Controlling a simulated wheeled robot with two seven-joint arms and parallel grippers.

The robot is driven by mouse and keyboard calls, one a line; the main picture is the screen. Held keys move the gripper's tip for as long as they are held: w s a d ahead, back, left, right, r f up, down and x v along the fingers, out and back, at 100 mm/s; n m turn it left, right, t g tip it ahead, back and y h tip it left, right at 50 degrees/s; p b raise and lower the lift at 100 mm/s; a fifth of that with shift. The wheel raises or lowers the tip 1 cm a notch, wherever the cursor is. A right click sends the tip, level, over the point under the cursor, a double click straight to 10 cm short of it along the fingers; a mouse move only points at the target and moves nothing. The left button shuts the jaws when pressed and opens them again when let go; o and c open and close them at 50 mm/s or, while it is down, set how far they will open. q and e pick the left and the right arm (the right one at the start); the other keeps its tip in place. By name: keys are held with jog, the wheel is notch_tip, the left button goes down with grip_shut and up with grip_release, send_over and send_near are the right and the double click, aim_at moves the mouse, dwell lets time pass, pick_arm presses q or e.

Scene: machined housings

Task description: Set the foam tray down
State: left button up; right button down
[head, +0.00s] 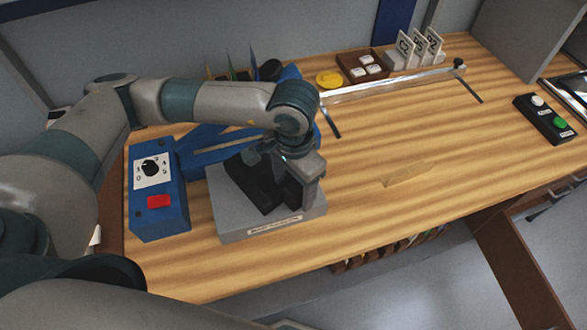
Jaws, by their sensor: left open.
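A grey, block-like tray (228,212) with a printed label on its front edge lies flat on the wooden bench, left of the middle. I take it to be the foam tray, though its material is not clear. Dark black shapes (250,183) rise from its top; I cannot tell whether they are its contents or gripper parts. My left gripper (292,187) points down over the tray's right part and is open. Its wrist and fingers hide part of the tray, and contact cannot be made out. My right gripper is not in view.
A blue control box (158,205) with a dial and red button stands close left of the tray. Behind are a yellow disc (329,79), a brown tray (345,63) with white blocks, and labelled cards (418,46). A button box (545,120) stands right. Bench right of the tray is mostly clear.

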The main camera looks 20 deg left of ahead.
pick_arm(q)
jog(key=shift+r, duration=0.3)
notch_tip(320, 180, up, 10)
jog(key=b, duration=0.4)
jog(key=shift+r, duration=0.85)
